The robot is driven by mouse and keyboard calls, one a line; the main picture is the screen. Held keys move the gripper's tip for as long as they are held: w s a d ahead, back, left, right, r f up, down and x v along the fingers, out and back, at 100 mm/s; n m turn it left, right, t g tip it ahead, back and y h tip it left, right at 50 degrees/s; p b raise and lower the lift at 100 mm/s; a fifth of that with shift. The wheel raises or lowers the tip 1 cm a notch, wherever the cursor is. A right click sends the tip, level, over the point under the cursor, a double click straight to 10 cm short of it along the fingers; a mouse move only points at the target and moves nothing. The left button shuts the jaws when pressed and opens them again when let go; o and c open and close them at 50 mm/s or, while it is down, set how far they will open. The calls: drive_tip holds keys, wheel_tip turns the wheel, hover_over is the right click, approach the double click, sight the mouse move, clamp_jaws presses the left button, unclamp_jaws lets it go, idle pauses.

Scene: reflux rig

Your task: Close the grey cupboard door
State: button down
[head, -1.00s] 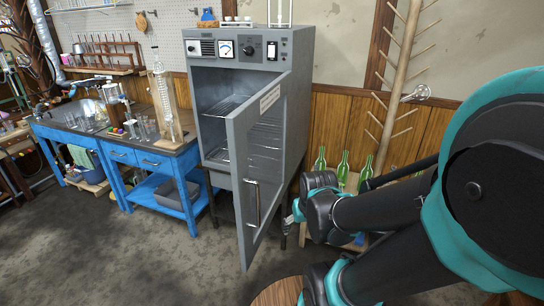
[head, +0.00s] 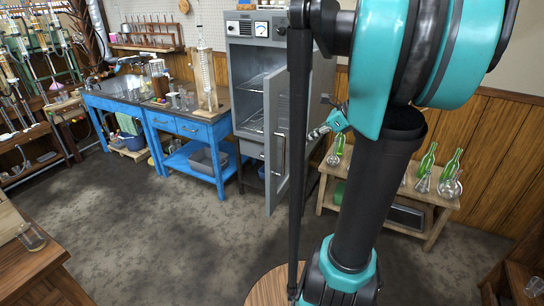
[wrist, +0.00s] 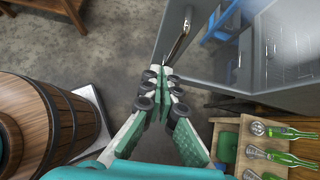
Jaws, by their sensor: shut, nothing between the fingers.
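The grey cupboard (head: 246,62) stands against the back wall with its door (head: 271,172) swung open towards the room. Wire shelves show inside. The door has a vertical bar handle (head: 280,156), which also shows at the top of the wrist view (wrist: 181,36) beside the grey door panel (wrist: 205,48). My gripper (head: 317,132) is just right of the door in the head view. In the wrist view my gripper (wrist: 165,74) is shut and empty, its tips just below the handle in the picture. I cannot tell whether they touch the door.
A low wooden bench with green bottles (head: 430,162) stands right of the cupboard. A blue workbench (head: 185,128) stands to its left. A wooden barrel (wrist: 50,120) is left of my gripper in the wrist view. The floor (head: 150,220) in front is mostly clear.

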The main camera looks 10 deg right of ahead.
approach(271, 153)
wheel_tip(271, 153, down, 4)
drive_tip(key=a, duration=0.2)
drive_tip(key=shift+w+a, duration=0.7)
drive_tip(key=shift+w, duration=0.3)
